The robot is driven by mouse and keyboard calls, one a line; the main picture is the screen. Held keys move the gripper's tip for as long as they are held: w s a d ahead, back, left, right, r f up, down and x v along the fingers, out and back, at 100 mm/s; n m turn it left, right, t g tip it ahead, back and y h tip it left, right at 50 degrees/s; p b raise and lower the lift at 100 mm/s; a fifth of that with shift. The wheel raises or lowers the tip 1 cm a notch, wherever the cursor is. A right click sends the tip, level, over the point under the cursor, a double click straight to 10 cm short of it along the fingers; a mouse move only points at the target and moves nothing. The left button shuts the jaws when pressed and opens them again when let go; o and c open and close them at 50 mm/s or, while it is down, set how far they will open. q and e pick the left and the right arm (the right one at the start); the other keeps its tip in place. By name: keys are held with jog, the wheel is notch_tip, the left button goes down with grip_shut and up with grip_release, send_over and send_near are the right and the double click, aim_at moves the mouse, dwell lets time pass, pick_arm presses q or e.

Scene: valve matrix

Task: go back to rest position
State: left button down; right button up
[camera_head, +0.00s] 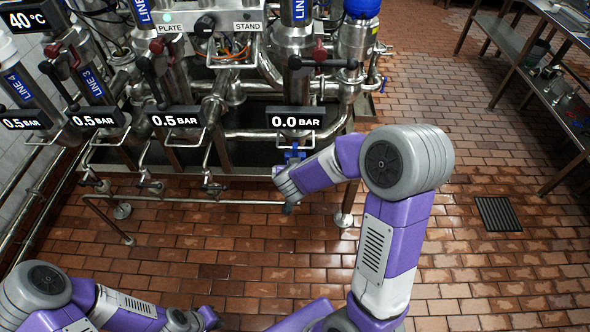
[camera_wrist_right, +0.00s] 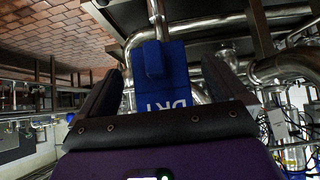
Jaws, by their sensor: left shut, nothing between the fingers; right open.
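My right arm reaches to the pipework below the "0.0 BAR" display (camera_head: 296,122) in the head view. A blue valve handle (camera_head: 294,154) shows just past its wrist, and the right fingers are hard to make out there. In the right wrist view, my right gripper (camera_wrist_right: 165,68) is open, with one dark finger on each side of the blue handle (camera_wrist_right: 172,85). Gaps show between fingers and handle; partly hidden upside-down white lettering is on the handle. My left gripper (camera_head: 209,317) is shut and empty, low at the bottom of the head view, over the floor and away from the pipes.
Pipes and valves with several pressure displays (camera_head: 176,121) fill the back left. A low pipe rail (camera_head: 190,201) runs in front of them. A metal shelf table (camera_head: 510,45) stands at the right. The tiled floor (camera_head: 480,275) between is clear, with a drain grate (camera_head: 497,214).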

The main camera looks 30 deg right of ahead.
jog(key=p+v, duration=0.3)
jog(key=v, duration=0.4)
jog(key=shift+a, duration=0.1)
jog(key=s+a+f+n+g+y, duration=0.1)
jog(key=s+a+f+y, duration=0.1)
jog(key=a+f, duration=0.35)
jog(key=s+a+f+n+g+y, duration=0.1)
jog(key=a+f+y, duration=0.1)
jog(key=f, duration=0.7)
jog(key=s+a+f+g+y, duration=0.2)
jog(key=s+a+f, duration=0.2)
jog(key=s, duration=0.3)
jog(key=s+a+f+n+g+y, duration=0.1)
jog(key=s+a+f+g+y, duration=0.1)
jog(key=s+a+f, duration=0.3)
jog(key=shift+s+f+n+g+y, duration=0.3)
jog(key=shift+s+f+g+y, duration=0.1)
jog(key=shift+s+f+g, duration=0.4)
jog(key=shift+d+f, duration=0.1)
